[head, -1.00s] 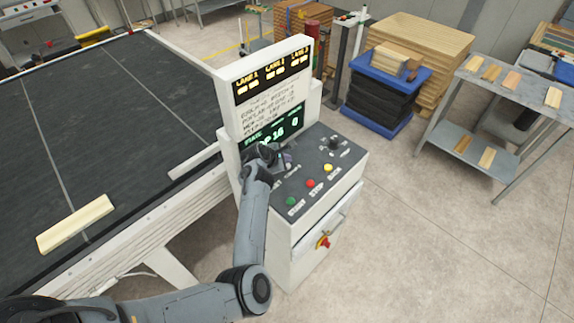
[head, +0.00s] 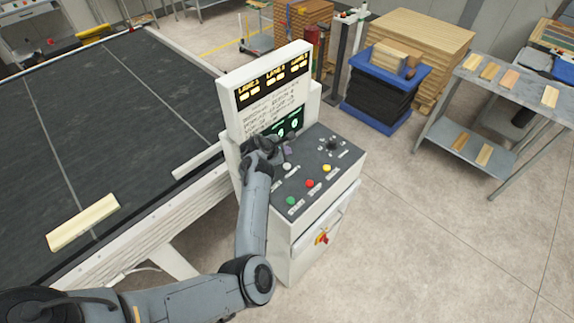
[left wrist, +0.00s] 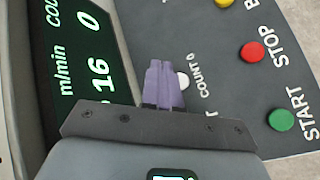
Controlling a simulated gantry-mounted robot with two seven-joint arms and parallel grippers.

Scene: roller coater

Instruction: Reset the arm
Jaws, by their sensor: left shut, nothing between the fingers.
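My left arm comes in from the lower left of the head view and reaches over the control console (head: 318,180). My left gripper (head: 284,150) is shut and empty, just in front of the green-lit display (head: 289,124). In the left wrist view its purple fingertips (left wrist: 163,84) are closed together beside a white button (left wrist: 182,81) marked COUNT 0. I cannot tell whether they touch it. The display (left wrist: 92,65) reads 16 m/min and 0. The green START button (left wrist: 281,120) and red STOP button (left wrist: 253,52) lie to the right. My right gripper is not in view.
A conveyor belt (head: 95,110) with a pale wooden board (head: 83,223) lies left of the console. The floor (head: 430,230) between is clear.

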